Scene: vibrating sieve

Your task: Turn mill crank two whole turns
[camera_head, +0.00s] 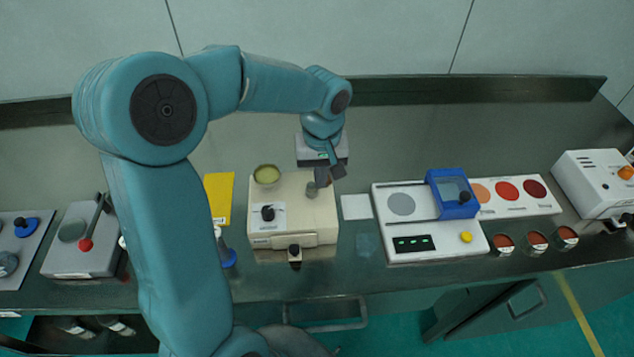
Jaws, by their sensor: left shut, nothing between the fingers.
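The mill (317,223) appears to be the cream box in the middle of the bench, with a round yellowish cup (267,174) on its top left. A black knob (268,213) sits on a white label on the box. My left gripper (331,177) is shut and empty, just right of the grey peg and close to it; I cannot tell whether they touch. My right gripper is not in view.
A white device with a blue-framed window (452,190) stands right of the mill. A yellow card (219,197) lies to its left. A grey device with a red-knobbed lever (86,244) is at far left. Several small reddish cups (503,243) stand near the front edge.

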